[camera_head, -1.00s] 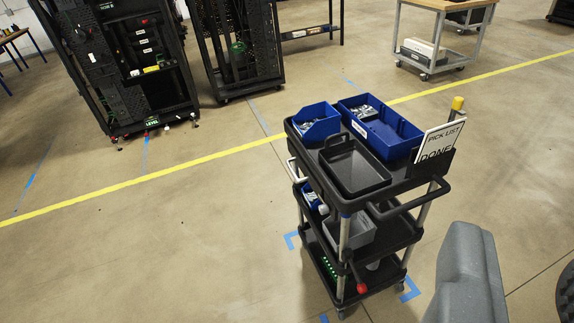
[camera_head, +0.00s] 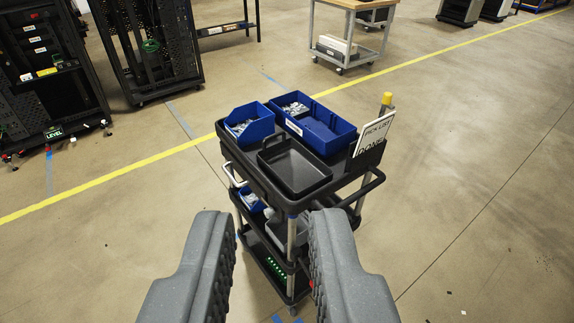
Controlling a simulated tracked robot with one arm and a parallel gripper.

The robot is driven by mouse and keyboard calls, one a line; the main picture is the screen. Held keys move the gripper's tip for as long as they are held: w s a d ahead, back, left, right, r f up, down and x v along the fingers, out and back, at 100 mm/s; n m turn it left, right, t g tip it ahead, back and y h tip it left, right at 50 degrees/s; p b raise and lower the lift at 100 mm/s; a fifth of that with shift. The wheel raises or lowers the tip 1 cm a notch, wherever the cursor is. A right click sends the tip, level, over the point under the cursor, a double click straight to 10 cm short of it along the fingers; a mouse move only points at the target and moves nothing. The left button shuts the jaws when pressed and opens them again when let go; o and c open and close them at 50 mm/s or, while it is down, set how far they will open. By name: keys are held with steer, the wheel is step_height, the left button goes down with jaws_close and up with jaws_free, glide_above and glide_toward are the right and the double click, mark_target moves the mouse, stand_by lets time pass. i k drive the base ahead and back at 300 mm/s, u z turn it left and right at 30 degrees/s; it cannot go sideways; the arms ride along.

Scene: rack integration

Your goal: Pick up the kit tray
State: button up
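A three-shelf black cart (camera_head: 330,190) stands on the floor ahead. An empty dark grey open tray (camera_head: 298,170) sits at the near side of its top shelf. Behind it are a long blue divided bin (camera_head: 325,137) with small parts in its left section and a smaller blue bin (camera_head: 250,128) with parts. I cannot tell for sure which of these is the kit tray. My gripper (camera_head: 272,222) is open and empty, its two grey fingers wide apart in front of the cart. The fingers hide parts of the lower shelves.
A pick list card (camera_head: 374,134) and a yellow-capped post (camera_head: 386,103) stand at the top shelf's right end. Black racks (camera_head: 148,50) stand at the back left, and a wheeled workbench (camera_head: 352,35) at the back. The floor right of the cart is mostly clear.

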mark_target(298, 171)
steer(key=u, duration=0.05)
steer(key=i, duration=1)
steer(key=z, duration=0.1)
